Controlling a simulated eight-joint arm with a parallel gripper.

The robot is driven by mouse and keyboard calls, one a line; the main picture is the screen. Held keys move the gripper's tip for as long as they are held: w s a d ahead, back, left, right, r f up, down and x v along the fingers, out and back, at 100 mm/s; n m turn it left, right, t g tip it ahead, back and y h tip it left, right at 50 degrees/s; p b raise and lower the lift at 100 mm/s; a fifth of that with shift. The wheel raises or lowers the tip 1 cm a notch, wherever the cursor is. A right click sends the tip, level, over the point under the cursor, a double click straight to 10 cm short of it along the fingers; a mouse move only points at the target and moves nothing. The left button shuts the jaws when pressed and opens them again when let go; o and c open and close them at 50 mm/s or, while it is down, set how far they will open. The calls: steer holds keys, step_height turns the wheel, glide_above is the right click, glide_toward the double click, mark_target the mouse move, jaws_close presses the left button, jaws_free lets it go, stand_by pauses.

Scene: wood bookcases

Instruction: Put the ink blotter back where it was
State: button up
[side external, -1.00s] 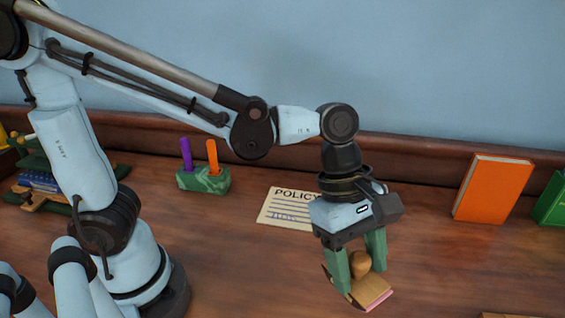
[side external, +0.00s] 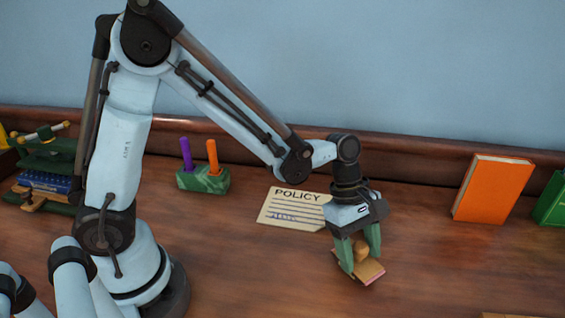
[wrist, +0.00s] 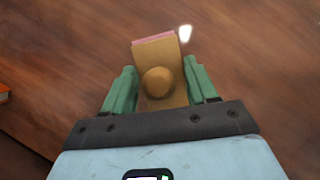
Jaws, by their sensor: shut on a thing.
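The ink blotter (side external: 370,271) is a small tan wooden block with a round knob on top and a pink layer beneath. My gripper (side external: 360,260) has its green fingers on either side of it and is shut on it. In the wrist view the blotter (wrist: 162,95) sits between the two green fingers, its pink edge showing at the far end. In the side view it is over the wooden desk, right of and nearer than the policy paper. I cannot tell whether its underside touches the desk.
The policy paper (side external: 293,209) lies just behind and left of my gripper. A green marbled holder (side external: 203,181) with purple and orange sticks stands further left. An orange book (side external: 492,188) and a green one (side external: 553,203) stand at right. Desk between blotter and orange book is clear.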

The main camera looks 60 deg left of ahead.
steer(key=shift+f, duration=0.5)
steer(key=shift+f, duration=0.15)
steer(key=o, duration=1.4)
steer(key=v, duration=1.1)
steer(key=shift+s+a+r+m+t+y, duration=0.3)
steer(key=shift+s+a+m+t+y, duration=0.7)
steer(key=shift+a+m, duration=1.4)
steer(key=shift+s+a+r+m+t+y, duration=0.45)
steer(key=shift+s+a+m+t, duration=0.95)
steer(key=shift+m, duration=1.85)
steer(key=shift+s+a+r+m+t+y, duration=0.15)
steer(key=shift+s+a+m+t+y, duration=0.85)
steer(key=shift+a+m, duration=1.4)
